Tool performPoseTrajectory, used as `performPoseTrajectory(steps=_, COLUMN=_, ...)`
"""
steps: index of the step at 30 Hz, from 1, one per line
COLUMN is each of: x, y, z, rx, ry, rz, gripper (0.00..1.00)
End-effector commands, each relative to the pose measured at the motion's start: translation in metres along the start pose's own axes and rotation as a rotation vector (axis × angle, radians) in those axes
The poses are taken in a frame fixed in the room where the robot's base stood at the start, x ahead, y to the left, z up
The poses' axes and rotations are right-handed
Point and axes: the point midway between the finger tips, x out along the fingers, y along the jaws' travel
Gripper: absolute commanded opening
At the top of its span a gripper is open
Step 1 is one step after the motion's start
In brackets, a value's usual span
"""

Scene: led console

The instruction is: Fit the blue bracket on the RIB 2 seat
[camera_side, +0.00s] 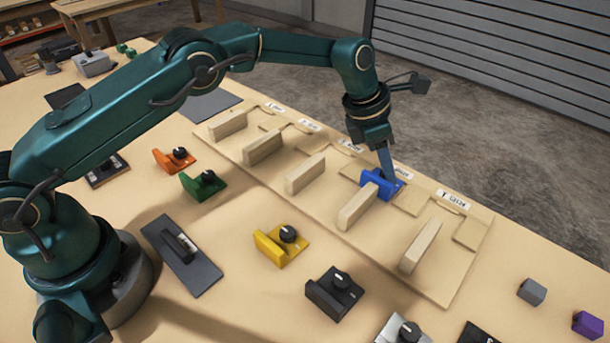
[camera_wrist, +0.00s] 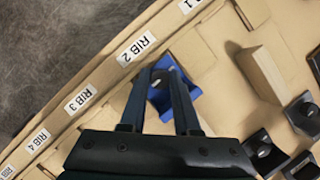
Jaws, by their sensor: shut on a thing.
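The blue bracket (camera_side: 378,186) is between the fingers of my gripper (camera_side: 388,174), which points down and is shut on its knob part. In the wrist view the blue bracket (camera_wrist: 190,90) shows between and beyond the fingertips (camera_wrist: 158,78). The RIB 2 label (camera_wrist: 137,48) lies just to the upper left of it. In the side view the bracket is at the far end of a wooden rib (camera_side: 357,206), the second from the right. I cannot tell whether it rests fully on the seat or hangs slightly above it; the fingers hide part of it.
Several upright ribs stand on the beige board, including one on the right (camera_side: 420,246). Yellow (camera_side: 280,246), green (camera_side: 203,186), orange (camera_side: 174,160) and black (camera_side: 335,293) brackets lie on the table in front. Grey (camera_side: 532,291) and purple (camera_side: 588,324) blocks are at right.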

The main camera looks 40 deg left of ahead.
Motion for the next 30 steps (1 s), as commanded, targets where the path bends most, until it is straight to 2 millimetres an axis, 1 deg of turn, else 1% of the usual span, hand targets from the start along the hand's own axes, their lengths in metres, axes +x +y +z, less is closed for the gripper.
performPoseTrajectory(steps=26, x=0.0071, y=0.0000, z=-0.0028, rx=0.000, ry=-0.001, rz=0.000, gripper=0.00)
performPoseTrajectory(steps=27, x=0.0071, y=0.0000, z=-0.0028, rx=0.000, ry=-0.001, rz=0.000, gripper=0.38)
performPoseTrajectory(steps=29, x=0.0071, y=0.0001, z=-0.0028, rx=0.000, ry=-0.001, rz=0.000, gripper=0.61)
performPoseTrajectory(steps=30, x=0.0071, y=0.0000, z=-0.0028, rx=0.000, ry=-0.001, rz=0.000, gripper=0.65)
